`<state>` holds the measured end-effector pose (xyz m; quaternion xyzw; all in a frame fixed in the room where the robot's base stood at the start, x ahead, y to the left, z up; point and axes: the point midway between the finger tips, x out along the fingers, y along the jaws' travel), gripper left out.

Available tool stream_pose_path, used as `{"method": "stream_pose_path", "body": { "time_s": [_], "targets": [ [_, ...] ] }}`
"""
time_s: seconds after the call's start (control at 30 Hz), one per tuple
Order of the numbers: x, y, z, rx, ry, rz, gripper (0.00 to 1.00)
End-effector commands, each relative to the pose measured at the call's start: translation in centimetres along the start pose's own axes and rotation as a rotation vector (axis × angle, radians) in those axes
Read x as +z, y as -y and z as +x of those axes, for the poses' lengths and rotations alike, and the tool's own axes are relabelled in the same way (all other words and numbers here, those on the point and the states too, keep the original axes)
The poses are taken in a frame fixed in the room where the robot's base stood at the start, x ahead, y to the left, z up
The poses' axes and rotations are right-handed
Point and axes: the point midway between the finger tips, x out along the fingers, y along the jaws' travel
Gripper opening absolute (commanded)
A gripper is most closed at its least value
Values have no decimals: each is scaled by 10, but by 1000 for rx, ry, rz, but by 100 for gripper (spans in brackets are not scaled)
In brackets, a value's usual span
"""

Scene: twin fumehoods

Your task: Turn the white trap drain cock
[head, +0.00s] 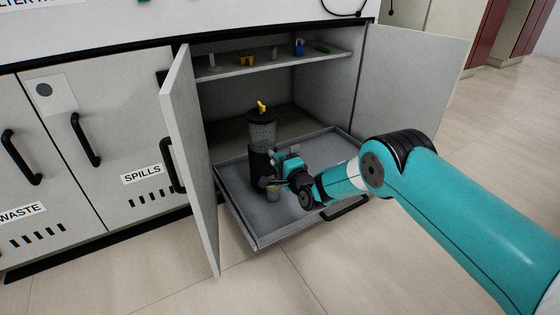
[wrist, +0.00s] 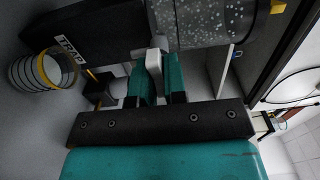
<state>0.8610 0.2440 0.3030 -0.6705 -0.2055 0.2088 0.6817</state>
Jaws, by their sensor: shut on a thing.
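The trap is an upright black cylinder (head: 260,165) with a speckled clear upper section (head: 261,130) and a yellow piece on top. It stands on the pulled-out grey tray. In the wrist view the trap lies sideways across the top, with a "TRAP" label (wrist: 68,48) on its black part. The white drain cock (wrist: 155,62) sticks out from the trap's side. My gripper (wrist: 156,84) is shut on the cock's handle, between its teal fingers. In the head view my gripper (head: 284,165) is at the trap's right side, and the cock is hidden there.
A small ribbed cup (head: 273,192) stands close beside the trap; it also shows in the wrist view (wrist: 22,74). The tray (head: 235,205) has bare room around them. Open cabinet doors stand left (head: 190,150) and right (head: 415,85). A shelf (head: 270,68) with small items is above.

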Motion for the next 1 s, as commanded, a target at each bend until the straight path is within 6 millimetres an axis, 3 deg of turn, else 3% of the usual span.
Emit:
{"method": "stream_pose_path", "body": {
  "time_s": [0.03,0.13,0.47,0.57,1.0],
  "targets": [
    [0,0,0,1,-1,-1,15],
    [0,0,0,1,-1,-1,36],
    [0,1,-3,1,0,-2,36],
    [-1,2,-13,4,1,-2,36],
    [-2,2,-89,5,-5,3,36]
  ]
}}
